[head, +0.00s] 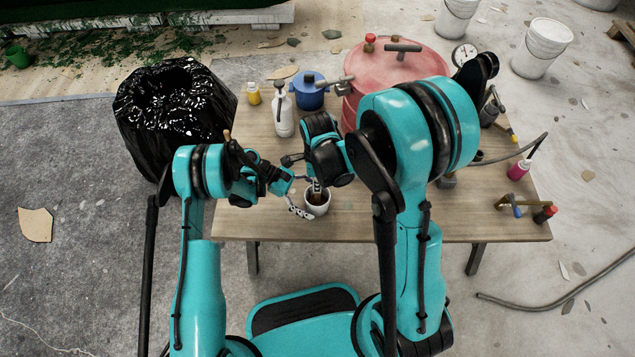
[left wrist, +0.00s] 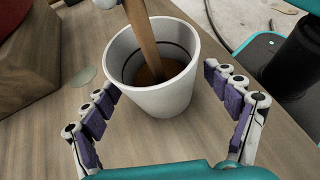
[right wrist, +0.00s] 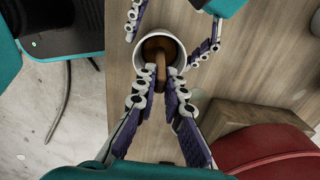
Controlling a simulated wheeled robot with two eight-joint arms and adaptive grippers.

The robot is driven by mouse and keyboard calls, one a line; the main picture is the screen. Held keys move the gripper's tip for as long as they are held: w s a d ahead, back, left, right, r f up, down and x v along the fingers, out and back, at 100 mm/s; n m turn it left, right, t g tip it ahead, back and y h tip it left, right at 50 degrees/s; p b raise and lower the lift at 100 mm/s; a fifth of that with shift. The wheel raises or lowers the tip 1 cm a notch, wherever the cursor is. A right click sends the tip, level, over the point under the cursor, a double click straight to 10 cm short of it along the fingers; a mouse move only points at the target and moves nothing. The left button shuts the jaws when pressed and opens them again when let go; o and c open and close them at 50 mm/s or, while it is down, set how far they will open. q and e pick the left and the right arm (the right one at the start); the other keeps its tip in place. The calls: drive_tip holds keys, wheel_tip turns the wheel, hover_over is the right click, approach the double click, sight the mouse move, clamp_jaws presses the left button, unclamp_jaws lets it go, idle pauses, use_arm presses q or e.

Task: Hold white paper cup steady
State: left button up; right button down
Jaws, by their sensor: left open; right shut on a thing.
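The white paper cup (head: 316,208) stands upright on the wooden table near its front edge, with brown contents at its bottom in the left wrist view (left wrist: 160,99). My left gripper (left wrist: 160,86) is open, with one finger on each side of the cup; gaps show between the fingers and its wall. My right gripper (right wrist: 157,88) is above the cup, shut on a wooden stick (left wrist: 142,35). The stick's lower end is inside the cup, reaching the brown contents. The stick's upper part is hidden between the right fingers.
A white spray bottle (head: 283,116), a blue pot (head: 310,98), a yellow bottle (head: 253,94) and a large red tank (head: 425,62) stand at the table's back. A wooden block (right wrist: 258,117) is near the cup. A black bag-lined bin (head: 165,125) stands left of the table.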

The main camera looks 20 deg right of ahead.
use_arm(q)
drive_tip(key=c, duration=1)
drive_tip(key=shift+o, duration=0.2)
drive_tip(key=o, duration=0.7)
drive_tip(key=c, duration=0.7)
use_arm(e)
drive_tip(key=shift+r, duration=4.65)
